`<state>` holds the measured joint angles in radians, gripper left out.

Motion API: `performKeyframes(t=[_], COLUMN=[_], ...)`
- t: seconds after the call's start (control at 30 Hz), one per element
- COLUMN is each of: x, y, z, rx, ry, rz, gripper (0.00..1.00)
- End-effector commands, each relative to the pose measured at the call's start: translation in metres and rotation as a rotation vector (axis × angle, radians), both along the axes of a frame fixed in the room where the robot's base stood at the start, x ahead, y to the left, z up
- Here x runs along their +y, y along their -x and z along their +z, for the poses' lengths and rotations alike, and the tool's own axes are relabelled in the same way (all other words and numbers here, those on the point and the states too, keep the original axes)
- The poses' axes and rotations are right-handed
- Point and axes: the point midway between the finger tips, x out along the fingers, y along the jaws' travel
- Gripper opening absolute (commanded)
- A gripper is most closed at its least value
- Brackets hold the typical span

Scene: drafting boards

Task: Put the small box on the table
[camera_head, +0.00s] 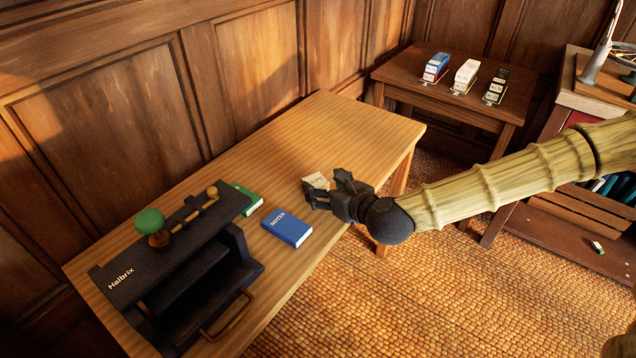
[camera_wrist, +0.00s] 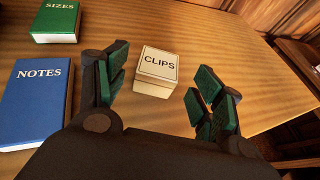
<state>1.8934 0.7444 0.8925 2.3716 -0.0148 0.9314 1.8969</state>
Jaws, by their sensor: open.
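The small box is cream-coloured, with "CLIPS" on its lid. In the wrist view the small box (camera_wrist: 157,66) sits on the wooden table, between and just beyond my open fingers. In the head view the small box (camera_head: 316,181) shows on the table, partly behind my gripper (camera_head: 322,194). My gripper also shows in the wrist view (camera_wrist: 156,100), its green-padded fingers spread on either side with nothing between the tips. The table (camera_head: 330,125) is light wood and stands against the panelled wall.
A blue NOTES book (camera_head: 287,227) and a green SIZES book (camera_head: 246,199) lie left of the box. A side table (camera_head: 430,60) holds small boxes at the back. The table's far end is clear.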

Motion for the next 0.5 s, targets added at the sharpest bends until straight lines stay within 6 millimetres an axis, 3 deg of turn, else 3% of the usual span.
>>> performKeyframes(t=[0.27,0.5], x=[-0.024,-0.033], y=[0.038,0.054], z=[0.019,0.028], rx=[-0.001,0.001], ry=[-0.003,0.000], rz=[-0.001,0.001], gripper=[0.68,0.68])
